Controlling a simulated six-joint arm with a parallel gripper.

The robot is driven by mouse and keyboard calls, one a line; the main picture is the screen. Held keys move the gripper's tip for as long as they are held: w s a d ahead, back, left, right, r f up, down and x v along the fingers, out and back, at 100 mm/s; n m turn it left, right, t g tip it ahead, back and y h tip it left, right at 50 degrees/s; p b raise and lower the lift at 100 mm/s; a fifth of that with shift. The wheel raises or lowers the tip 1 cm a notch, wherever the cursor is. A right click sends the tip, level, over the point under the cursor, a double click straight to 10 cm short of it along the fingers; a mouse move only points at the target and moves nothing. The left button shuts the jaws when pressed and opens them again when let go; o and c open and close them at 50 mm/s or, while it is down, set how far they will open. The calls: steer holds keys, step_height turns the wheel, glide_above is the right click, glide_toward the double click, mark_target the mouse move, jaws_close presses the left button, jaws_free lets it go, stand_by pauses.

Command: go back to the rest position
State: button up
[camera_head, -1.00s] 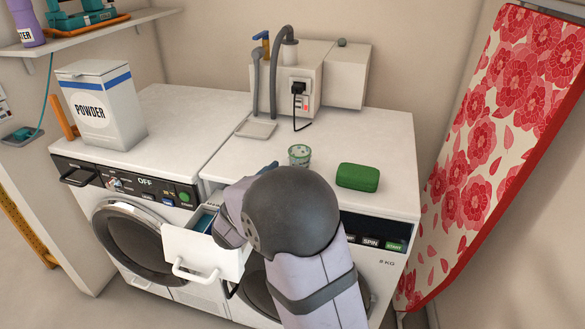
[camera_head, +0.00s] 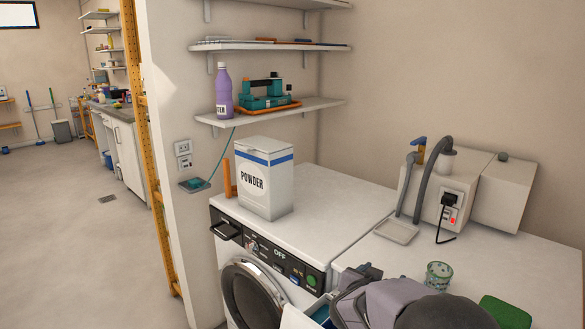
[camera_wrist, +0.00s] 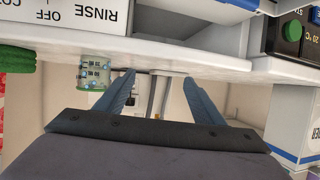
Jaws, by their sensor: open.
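My gripper (camera_wrist: 165,95) is open, with its two blue-grey fingers spread apart and nothing between them in the wrist view. In the head view my gripper (camera_head: 352,276) is at the lower right, above the front of the washing machines and near the pulled-out white drawer (camera_head: 298,318). My arm hides part of the right machine's front. The patterned cup (camera_head: 438,275) stands on the right machine top, apart from my gripper. It also shows in the wrist view (camera_wrist: 95,73), left of the fingers.
A green block (camera_head: 506,313) lies right of the cup. A powder box (camera_head: 264,180) stands on the left machine (camera_head: 330,218). A grey box with hoses and a plug (camera_head: 450,190) is at the back wall. Shelves (camera_head: 285,112) hang above. Open floor (camera_head: 70,230) lies at left.

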steer(key=w+a+r+n+y+p, duration=0.2)
steer(key=a+r+n+y, duration=0.15)
steer(key=a, duration=0.45)
steer(key=w+a+r+n+y+p, duration=0.1)
steer(key=a+r+n+y+p, duration=0.15)
steer(key=a+y, duration=0.45)
steer(key=s+a+r+n+g+y+p, duration=0.25)
steer(key=s+a+n+g, duration=0.2)
steer(key=a, duration=0.55)
steer(key=s+d+f+m+g+h+b, duration=0.15)
steer(key=s+d+f+b, duration=0.3)
steer(key=s+f, duration=0.55)
steer(key=s+d+f+m+g+h+b, duration=0.1)
steer(key=s+d+f+g+h+b, duration=0.15)
steer(key=s+d+f, duration=0.65)
steer(key=s+d+f+m+g+h+b, duration=0.1)
steer(key=s+d+f+g+b, duration=0.15)
steer(key=s+f+b, duration=0.7)
steer(key=s+r+p, duration=0.3)
steer(key=r+p, duration=2.2)
steer(key=p, duration=0.2)
step_height(320, 180, down, 10)
steer(key=b, duration=1)
